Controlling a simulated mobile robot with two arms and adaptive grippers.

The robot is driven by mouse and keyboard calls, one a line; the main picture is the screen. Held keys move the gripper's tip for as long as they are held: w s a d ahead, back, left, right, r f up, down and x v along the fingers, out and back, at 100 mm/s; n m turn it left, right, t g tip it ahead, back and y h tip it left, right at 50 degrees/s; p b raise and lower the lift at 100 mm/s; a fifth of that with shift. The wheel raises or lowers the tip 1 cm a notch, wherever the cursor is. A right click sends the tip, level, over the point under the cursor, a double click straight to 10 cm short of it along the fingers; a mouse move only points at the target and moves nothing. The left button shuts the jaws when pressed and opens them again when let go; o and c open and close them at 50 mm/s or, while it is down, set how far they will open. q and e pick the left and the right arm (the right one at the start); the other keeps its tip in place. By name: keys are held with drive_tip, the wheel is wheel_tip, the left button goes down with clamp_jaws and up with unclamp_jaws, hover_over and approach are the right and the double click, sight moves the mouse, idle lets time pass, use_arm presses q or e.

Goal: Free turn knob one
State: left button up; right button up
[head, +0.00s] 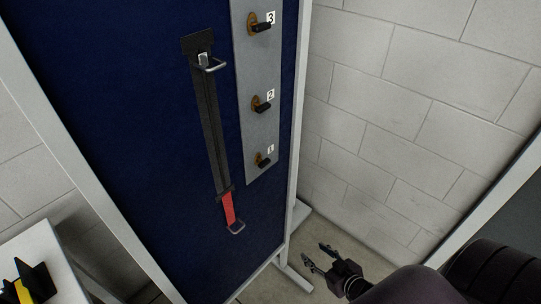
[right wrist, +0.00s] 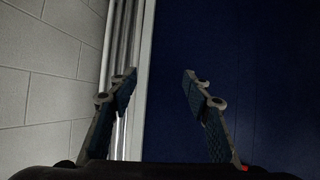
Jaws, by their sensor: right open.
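Knob one (head: 263,161) is a small black handle on a brass-coloured base, beside the label 1, at the bottom of a grey metal strip (head: 257,130) on a blue panel. Knob two (head: 262,104) and knob three (head: 261,27) sit above it on the same strip. My right gripper (head: 314,254) is open and empty, below and to the right of knob one, beside the panel's edge. In the right wrist view its two fingers (right wrist: 160,88) are spread in front of the white frame edge and the blue panel. No knob shows there. My left gripper is not seen.
A black strap with a red end (head: 229,208) and metal hooks hangs left of the strip. The panel's white frame (head: 296,130) and foot stand near my right gripper. A block wall (head: 400,110) is at the right. A white table (head: 48,262) with black and yellow items is at lower left.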

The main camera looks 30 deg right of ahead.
drive_tip(key=w+a+r+t+y+p, duration=0.1)
drive_tip(key=w+r+t+y+p, duration=0.3)
drive_tip(key=r, duration=1.2)
drive_tip(key=n+t+y, duration=0.1)
drive_tip(key=n+y, duration=0.1)
drive_tip(key=n, duration=0.1)
approach(267, 164)
drive_tip(key=shift+p+x, duration=0.9)
drive_tip(key=shift+x, duration=3.3)
drive_tip(key=shift+s+r, duration=0.1)
drive_tip(key=c, duration=1.2)
drive_tip(key=shift+o, duration=0.2)
